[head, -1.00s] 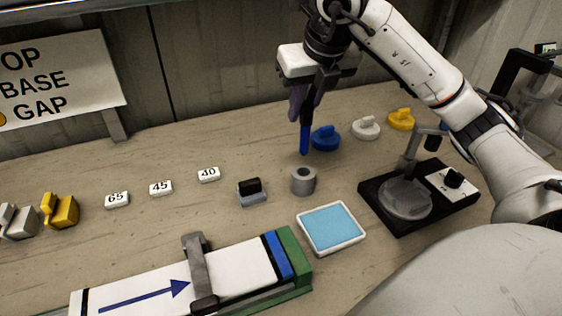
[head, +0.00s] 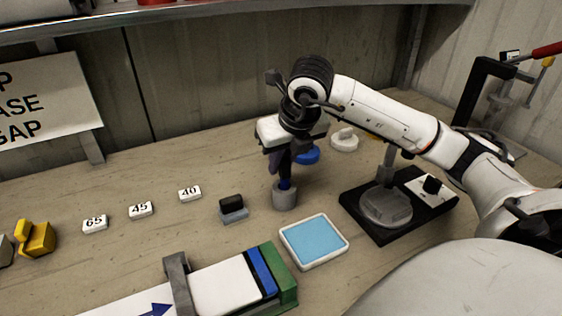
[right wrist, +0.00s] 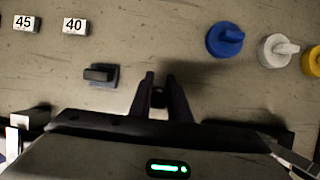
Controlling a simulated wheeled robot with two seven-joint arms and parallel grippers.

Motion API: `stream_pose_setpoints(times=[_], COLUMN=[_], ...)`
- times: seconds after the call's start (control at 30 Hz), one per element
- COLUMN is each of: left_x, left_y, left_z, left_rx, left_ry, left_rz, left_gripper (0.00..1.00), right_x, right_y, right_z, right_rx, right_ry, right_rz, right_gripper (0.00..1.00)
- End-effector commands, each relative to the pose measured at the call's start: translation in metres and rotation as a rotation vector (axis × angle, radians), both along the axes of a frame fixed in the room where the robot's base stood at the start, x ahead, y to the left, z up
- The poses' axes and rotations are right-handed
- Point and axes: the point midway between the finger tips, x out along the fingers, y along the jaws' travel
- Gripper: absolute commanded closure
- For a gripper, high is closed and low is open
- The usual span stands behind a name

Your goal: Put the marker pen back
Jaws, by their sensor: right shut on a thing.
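The blue marker pen (head: 285,184) is upright between the fingers of my right gripper (head: 281,166). Its lower end is at the mouth of the small grey round holder (head: 284,200); I cannot tell how deep it sits. In the right wrist view the fingers of my right gripper (right wrist: 160,92) are closed around the dark round end of the pen (right wrist: 160,98). The holder is hidden there. My left gripper is not in view.
A blue pad in a white tray (head: 314,241) lies in front of the holder. A black eraser-like block (head: 232,208) is at its left. A black-based stand (head: 398,204) is at its right. Blue (head: 308,155) and white (head: 344,139) knobbed pieces lie behind.

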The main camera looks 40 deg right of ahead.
Motion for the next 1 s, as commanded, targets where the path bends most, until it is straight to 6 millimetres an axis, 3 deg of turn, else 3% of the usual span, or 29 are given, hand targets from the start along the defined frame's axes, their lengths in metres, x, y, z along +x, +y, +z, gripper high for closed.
stream_pose_setpoints(times=[0.1,0.13,0.23,0.63,1.0], left_x=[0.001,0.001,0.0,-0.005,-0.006], left_y=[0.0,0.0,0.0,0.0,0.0], left_z=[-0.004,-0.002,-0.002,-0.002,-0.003], left_rx=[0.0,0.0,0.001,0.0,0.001], left_ry=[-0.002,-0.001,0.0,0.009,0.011], left_rz=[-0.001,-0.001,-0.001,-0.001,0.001], left_gripper=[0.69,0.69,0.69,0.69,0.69], right_x=[0.0,0.0,0.0,-0.001,-0.03], right_y=[0.0,0.0,0.0,0.001,0.01], right_z=[-0.005,-0.003,-0.002,0.006,0.076], right_rx=[0.0,0.0,0.0,0.0,0.0], right_ry=[0.0,0.0,0.0,-0.002,-0.007], right_rz=[0.0,0.0,0.0,0.0,0.001], right_gripper=[1.0,0.79,0.65,0.65,0.65])
